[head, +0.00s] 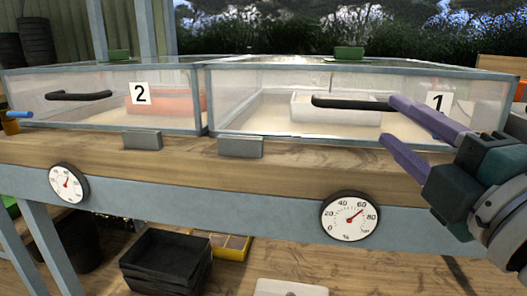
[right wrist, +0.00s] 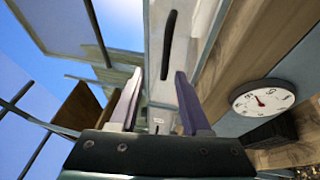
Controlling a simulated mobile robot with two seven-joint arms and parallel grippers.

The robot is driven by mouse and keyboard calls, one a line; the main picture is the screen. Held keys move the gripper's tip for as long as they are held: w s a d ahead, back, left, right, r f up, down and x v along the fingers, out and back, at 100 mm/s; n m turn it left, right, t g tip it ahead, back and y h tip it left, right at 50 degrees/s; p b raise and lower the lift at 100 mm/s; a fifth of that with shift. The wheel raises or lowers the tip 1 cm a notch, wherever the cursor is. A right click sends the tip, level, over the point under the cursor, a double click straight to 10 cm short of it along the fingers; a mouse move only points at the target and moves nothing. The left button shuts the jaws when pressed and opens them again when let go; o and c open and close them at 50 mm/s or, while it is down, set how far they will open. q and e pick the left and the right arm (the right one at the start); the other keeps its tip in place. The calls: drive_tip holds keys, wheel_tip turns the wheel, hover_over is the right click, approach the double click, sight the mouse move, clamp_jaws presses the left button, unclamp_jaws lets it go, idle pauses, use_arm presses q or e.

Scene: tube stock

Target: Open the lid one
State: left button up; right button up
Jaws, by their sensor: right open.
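Lid one, a clear panel in a grey frame (head: 365,64), covers the right-hand case and looks closed. A "1" label (head: 438,101) is on its front right. Its black bar handle (head: 352,104) runs across the front, and it also shows in the right wrist view (right wrist: 168,45). My right gripper (head: 392,120), with purple fingers, is open and empty at the right end of the handle. The fingers (right wrist: 160,80) point toward the handle in the right wrist view; I cannot tell whether they touch it. My left gripper is not in view.
A similar case with a "2" label (head: 141,94) and a black handle (head: 79,95) stands at left. A white tray (head: 335,110) sits inside case one. Grey blocks (head: 241,147) and a dial (head: 350,216) are on the bench front. Black trays (head: 165,262) lie below.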

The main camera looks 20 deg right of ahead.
sight(357, 106)
drive_tip(key=shift+n, duration=0.3)
drive_tip(key=p+x, duration=0.1)
drive_tip(key=x, duration=0.2)
drive_tip(key=p+x, duration=0.1)
drive_tip(key=x, duration=0.2)
drive_tip(key=f+x, duration=0.1)
drive_tip(key=x, duration=0.2)
drive_tip(key=shift+w+a+p, duration=0.2)
drive_tip(key=shift+a+p, duration=0.05)
drive_tip(key=shift+p, duration=0.15)
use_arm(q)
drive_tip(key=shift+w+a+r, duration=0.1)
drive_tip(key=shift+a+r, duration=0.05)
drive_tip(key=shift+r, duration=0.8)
use_arm(e)
drive_tip(key=shift+w, duration=0.4)
clamp_jaws()
drive_tip(key=shift+r, duration=0.1)
